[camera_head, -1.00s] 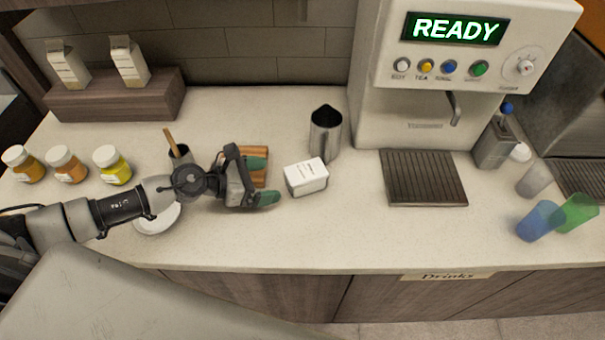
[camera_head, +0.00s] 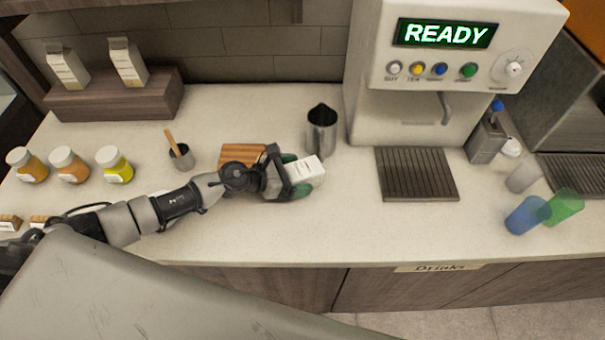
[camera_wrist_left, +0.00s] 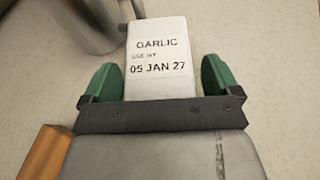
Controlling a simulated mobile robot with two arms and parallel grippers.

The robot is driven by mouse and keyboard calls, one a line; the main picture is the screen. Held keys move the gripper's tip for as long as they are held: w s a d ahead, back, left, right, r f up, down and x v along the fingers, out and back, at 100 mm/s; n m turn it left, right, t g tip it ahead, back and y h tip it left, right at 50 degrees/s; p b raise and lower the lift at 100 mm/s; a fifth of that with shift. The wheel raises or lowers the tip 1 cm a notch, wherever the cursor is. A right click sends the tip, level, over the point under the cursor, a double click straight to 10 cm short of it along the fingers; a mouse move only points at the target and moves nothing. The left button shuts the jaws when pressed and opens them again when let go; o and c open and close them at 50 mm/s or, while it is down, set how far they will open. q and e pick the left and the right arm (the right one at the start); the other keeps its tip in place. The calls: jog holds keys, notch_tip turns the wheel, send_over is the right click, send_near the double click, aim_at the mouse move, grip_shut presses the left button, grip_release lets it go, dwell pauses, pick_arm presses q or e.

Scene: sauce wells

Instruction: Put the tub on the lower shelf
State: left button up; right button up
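The tub is a white box-shaped container (camera_head: 308,168) standing on the counter left of the coffee machine. In the left wrist view, the tub (camera_wrist_left: 157,60) reads "GARLIC" and "05 JAN 27". My left gripper (camera_head: 296,174) is at the tub, with one green fingertip on each side of it. In the left wrist view, the fingers (camera_wrist_left: 160,80) stand apart along the tub's sides; firm contact is not clear. My right gripper is not in view. I cannot make out a lower shelf.
A steel jug (camera_head: 322,130) stands just behind the tub. A wooden block (camera_head: 240,153) lies behind my left wrist. A drip tray (camera_head: 416,174) lies to the right. Jars (camera_head: 114,165) and a wooden riser (camera_head: 118,97) with cartons are left. Counter in front is clear.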

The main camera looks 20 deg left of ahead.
pick_arm(q)
jog(key=c, duration=0.9)
jog(key=shift+c, duration=1.3)
jog(key=shift+r, duration=0.15)
